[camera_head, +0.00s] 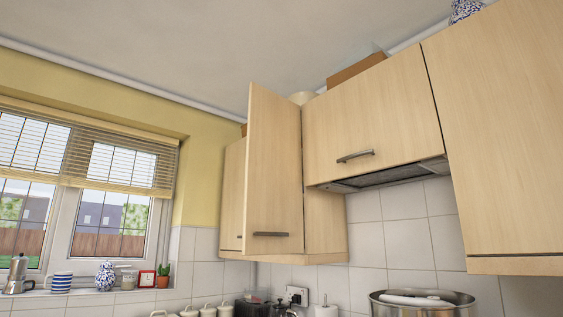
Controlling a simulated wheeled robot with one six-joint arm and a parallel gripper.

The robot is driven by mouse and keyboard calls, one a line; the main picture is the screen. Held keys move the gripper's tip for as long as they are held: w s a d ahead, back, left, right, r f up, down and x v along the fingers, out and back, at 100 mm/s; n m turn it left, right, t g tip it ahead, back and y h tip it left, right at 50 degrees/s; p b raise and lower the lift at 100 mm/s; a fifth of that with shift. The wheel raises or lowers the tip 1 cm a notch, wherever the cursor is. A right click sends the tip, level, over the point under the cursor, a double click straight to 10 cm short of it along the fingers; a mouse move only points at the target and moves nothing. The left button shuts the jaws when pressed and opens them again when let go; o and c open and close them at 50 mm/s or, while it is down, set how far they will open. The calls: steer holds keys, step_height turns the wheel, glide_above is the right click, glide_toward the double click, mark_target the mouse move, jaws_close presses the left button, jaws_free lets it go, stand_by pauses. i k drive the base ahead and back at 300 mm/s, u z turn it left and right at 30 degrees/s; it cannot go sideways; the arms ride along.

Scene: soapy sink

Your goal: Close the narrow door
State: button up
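The narrow door (273,170) is a tall light-wood wall-cabinet door with a dark horizontal handle (270,234) near its bottom edge. It stands open, swung out from its cabinet (325,222), whose bottom and side show to its right. The door hides the cabinet's inside. My gripper is not in the camera view.
A wide cabinet door (372,112) with a handle sits above the extractor hood (385,175), right of the narrow door. A large cabinet (505,130) is at far right. Below are a metal pot (425,304) and several canisters. A window (85,200) is at left.

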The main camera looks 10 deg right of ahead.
mark_target(273, 220)
steer(key=u, duration=0.3)
steer(key=k, duration=0.4)
steer(key=u, duration=1.35)
steer(key=i, duration=0.8)
steer(key=z, duration=1.05)
steer(key=i, duration=0.65)
steer(key=z, duration=0.8)
